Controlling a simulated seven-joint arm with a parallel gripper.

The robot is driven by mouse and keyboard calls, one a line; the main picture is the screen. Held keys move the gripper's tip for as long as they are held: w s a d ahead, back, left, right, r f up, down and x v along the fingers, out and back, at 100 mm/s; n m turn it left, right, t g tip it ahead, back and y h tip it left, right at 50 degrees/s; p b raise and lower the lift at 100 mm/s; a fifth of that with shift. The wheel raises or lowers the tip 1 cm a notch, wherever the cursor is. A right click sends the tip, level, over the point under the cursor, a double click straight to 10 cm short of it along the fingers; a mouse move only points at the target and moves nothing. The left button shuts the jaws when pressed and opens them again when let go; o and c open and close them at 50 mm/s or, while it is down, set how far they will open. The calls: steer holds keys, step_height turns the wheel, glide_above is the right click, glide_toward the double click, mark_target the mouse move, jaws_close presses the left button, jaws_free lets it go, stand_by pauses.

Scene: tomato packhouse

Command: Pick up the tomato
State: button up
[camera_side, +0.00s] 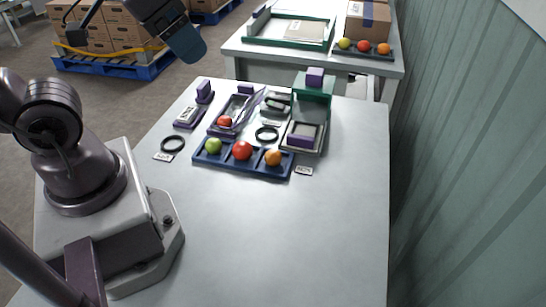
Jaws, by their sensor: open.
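A red tomato (242,151) sits in the middle compartment of a dark blue three-part tray (231,171). A green tomato (213,146) is in the left compartment and an orange tomato (273,158) in the right one. Another small red tomato (225,121) lies in a purple-edged tray (213,130) just behind. My gripper (186,41) appears at the top edge, partly cut off, as a dark blue end piece. It is high up, left of and well apart from the tomatoes. It is open, and I see nothing held; its fingers are not clearly separable.
Black rings (173,144) and (266,134), small label cards and a green-backed purple-topped stand (312,90) surround the tray. The table's front half (290,240) is clear. A back table (290,57) holds a second tray of tomatoes (363,52) and a carton (367,22). A ribbed wall (465,170) stands at right.

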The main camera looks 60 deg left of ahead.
steer(key=n+g+y, duration=0.2)
steer(key=n+g, duration=0.3)
steer(key=n, duration=0.7)
glide_toward(273, 152)
steer(key=f, duration=0.4)
steer(key=shift+s+a, duration=0.3)
steer(key=shift+a, duration=0.1)
steer(key=shift+w+a+f, duration=0.15)
steer(key=shift+w+f, duration=0.05)
steer(key=shift+f, duration=0.8)
steer(key=shift+w+a+f, duration=0.15)
steer(key=shift+f, duration=0.85)
steer(key=shift+w+a+f, duration=0.1)
steer(key=shift+w+f, duration=0.1)
steer(key=shift+f, duration=0.75)
steer(key=c, duration=0.8)
